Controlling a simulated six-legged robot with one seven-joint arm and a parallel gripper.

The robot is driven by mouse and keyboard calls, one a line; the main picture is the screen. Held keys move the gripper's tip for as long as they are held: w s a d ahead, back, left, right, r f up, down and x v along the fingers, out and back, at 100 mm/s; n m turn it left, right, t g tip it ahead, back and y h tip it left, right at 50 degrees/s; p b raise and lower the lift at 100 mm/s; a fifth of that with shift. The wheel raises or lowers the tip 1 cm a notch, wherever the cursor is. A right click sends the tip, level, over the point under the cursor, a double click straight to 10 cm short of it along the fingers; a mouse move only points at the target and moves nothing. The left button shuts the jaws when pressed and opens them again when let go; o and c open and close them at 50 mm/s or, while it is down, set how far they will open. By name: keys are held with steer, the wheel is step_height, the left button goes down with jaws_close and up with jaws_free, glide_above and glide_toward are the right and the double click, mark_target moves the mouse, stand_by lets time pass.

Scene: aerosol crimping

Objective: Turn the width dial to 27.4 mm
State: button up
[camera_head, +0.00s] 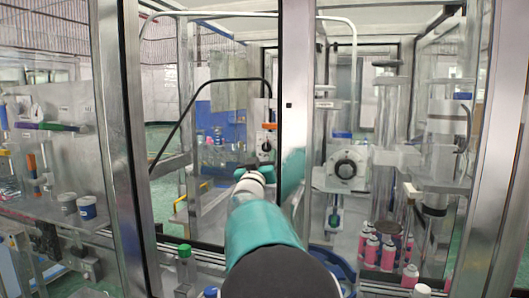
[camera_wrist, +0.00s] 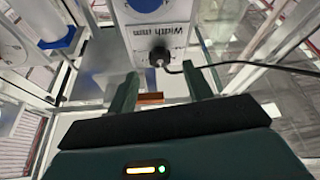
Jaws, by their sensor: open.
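A narrow white panel (camera_wrist: 172,12) marked "Width mm" shows upside down at the top of the wrist view. A black round fitting (camera_wrist: 159,57) with a cable sits at the panel's end. My gripper (camera_wrist: 160,70) is open and empty, its two green fingers either side of that fitting in the picture; contact cannot be told. In the head view the white panel (camera_head: 265,111) stands beyond my gripper (camera_head: 247,176), with a small dark dial (camera_head: 266,147) low on it.
A black cable (camera_head: 205,83) arcs left from the panel. Metal frame posts (camera_head: 293,90) stand close on both sides of my arm. A bench with tubs (camera_head: 87,207) is at left.

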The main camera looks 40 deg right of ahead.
mark_target(266, 147)
steer(key=shift+x, duration=1.85)
steer(key=c, duration=1)
